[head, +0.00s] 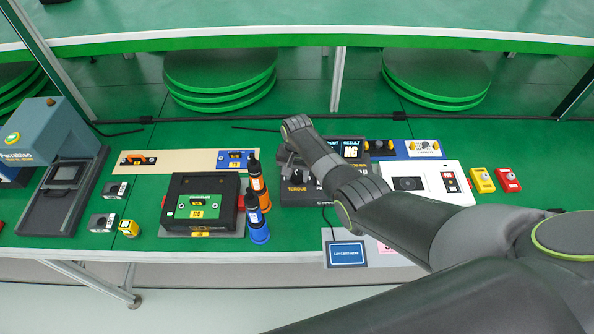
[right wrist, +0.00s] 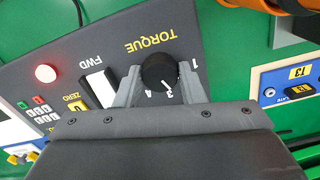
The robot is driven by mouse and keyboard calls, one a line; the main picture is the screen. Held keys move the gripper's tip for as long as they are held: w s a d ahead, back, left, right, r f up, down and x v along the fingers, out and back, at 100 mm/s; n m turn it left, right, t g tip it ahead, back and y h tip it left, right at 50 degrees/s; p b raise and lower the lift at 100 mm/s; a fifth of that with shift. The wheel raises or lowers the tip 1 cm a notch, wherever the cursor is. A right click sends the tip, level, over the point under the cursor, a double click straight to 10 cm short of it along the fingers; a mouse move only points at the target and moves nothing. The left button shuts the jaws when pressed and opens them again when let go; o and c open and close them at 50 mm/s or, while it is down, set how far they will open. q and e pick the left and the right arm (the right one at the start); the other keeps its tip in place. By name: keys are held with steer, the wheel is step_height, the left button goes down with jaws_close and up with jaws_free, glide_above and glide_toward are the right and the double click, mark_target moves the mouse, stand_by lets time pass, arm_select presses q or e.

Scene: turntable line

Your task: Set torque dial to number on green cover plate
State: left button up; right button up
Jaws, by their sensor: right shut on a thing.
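The green cover plate (head: 205,201) lies on a black case left of centre in the head view; its yellow label appears to read 04. The black torque dial (right wrist: 158,68) sits on a dark grey panel beside the word TORQUE. Numbers 1, 3 and 4 show around it, and its white mark points at or close to 3. My right gripper (right wrist: 160,77) has one finger on each side of the dial and is shut on it. In the head view my right arm partly covers the dial's panel (head: 302,197). My left gripper is not in view.
Orange and blue screwdrivers (head: 257,190) stand between the black case (head: 174,215) and the dial's panel. A white switch (right wrist: 98,88) marked FWD and a red button (right wrist: 45,73) are on the same panel. A white box (head: 452,198) stands to the right.

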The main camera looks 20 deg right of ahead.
steer(key=m+p, duration=0.1)
steer(key=m, duration=0.5)
steer(key=shift+w+r+m, duration=0.1)
steer(key=shift+m, duration=0.2)
steer(key=m+p, duration=0.1)
steer(key=m, duration=0.4)
steer(key=shift+m, duration=0.4)
steer(key=o, duration=1)
